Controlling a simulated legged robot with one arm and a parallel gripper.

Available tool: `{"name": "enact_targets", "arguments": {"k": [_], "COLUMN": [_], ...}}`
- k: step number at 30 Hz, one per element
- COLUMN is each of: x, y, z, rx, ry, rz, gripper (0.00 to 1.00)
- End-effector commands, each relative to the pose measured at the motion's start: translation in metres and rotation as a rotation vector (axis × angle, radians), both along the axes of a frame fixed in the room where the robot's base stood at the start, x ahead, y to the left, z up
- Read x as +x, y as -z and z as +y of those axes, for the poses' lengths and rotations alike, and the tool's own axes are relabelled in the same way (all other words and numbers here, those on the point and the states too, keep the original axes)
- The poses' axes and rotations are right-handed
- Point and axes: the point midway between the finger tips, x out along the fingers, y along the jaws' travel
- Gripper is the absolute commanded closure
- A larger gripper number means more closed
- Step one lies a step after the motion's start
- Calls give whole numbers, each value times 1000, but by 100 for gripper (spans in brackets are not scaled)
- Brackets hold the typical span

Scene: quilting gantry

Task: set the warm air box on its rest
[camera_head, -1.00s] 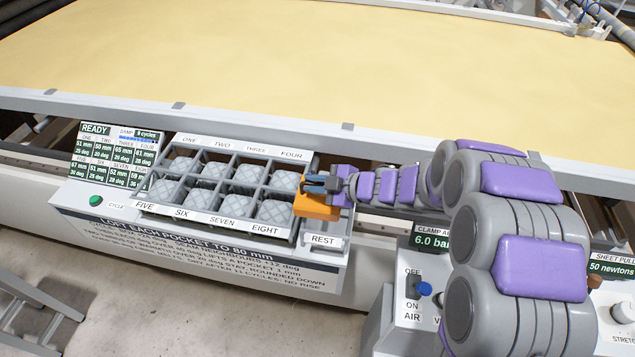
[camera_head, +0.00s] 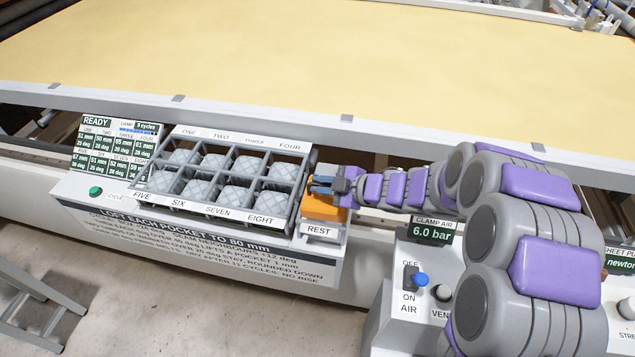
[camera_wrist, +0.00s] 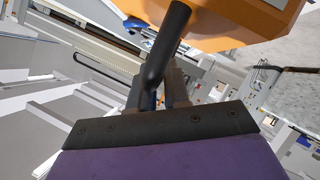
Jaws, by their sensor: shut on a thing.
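The warm air box (camera_head: 322,207) is orange and sits at the right end of the pocket tray, above the label REST. My gripper (camera_head: 320,184) is shut on it from above and to the right. In the wrist view the orange box (camera_wrist: 235,20) fills the top, with a dark handle bar (camera_wrist: 167,45) between the fingers (camera_wrist: 160,90). The rest (camera_head: 318,231) shows only as its labelled front; its bed is hidden under the box. I cannot tell whether the box touches the rest or hangs just above it.
The tray of grey quilted pockets (camera_head: 238,196) lies directly left of the box. A READY display (camera_head: 115,148) and green button (camera_head: 95,191) are further left. The clamp air panel (camera_head: 431,231) stands to the right. A long white rail runs behind.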

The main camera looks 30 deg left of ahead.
Motion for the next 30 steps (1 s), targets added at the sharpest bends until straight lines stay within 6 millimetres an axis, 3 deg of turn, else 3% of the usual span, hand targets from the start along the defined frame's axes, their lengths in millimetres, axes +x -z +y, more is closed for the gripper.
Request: {"name": "enact_targets", "arguments": {"k": [9, 30], "x": [0, 1], "y": [8, 25], "z": [9, 5], "rx": [-6, -14], "ry": [-1, 0], "rz": [-2, 4], "gripper": [100, 100]}}
